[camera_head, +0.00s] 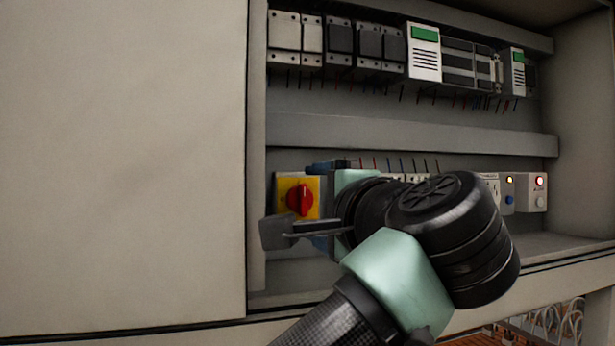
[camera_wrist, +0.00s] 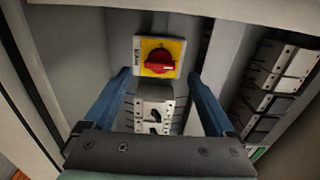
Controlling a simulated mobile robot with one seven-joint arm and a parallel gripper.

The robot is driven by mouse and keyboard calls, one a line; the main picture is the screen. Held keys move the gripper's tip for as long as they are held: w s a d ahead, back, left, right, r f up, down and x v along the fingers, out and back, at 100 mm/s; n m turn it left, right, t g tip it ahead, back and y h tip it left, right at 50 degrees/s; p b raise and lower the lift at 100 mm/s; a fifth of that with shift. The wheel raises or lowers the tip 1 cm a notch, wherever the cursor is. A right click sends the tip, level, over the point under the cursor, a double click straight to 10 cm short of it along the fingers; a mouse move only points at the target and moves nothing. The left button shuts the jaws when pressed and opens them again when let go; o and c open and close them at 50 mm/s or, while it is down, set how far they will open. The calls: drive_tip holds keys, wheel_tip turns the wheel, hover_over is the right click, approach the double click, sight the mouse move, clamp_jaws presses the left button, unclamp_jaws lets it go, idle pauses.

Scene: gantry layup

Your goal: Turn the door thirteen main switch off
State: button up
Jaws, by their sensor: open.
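The main switch, a red rotary knob (camera_head: 300,199) on a yellow plate (camera_head: 284,187), is at the lower left inside the open cabinet. In the wrist view the red knob (camera_wrist: 159,61) is at the top centre on its yellow plate, with a white label strip at the plate's left. My gripper (camera_wrist: 160,85) is open and empty, its two blue fingers apart on either side below the plate. The knob lies beyond the fingertips, not between them. In the head view my wrist is just right of the switch and hides part of the lower row. The door number is not readable.
A plain grey panel (camera_head: 120,170) fills the left. Several modules (camera_head: 424,52) line the cabinet's upper rail. A small box with a red lamp (camera_head: 538,191) is at the lower right. White terminal blocks (camera_wrist: 153,108) sit below the switch plate in the wrist view.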

sight(305, 202)
drive_tip(key=shift+p+x, duration=0.9)
drive_tip(key=shift+x, duration=1.1)
drive_tip(key=c, duration=1.4)
drive_tip(key=shift+f, duration=0.1)
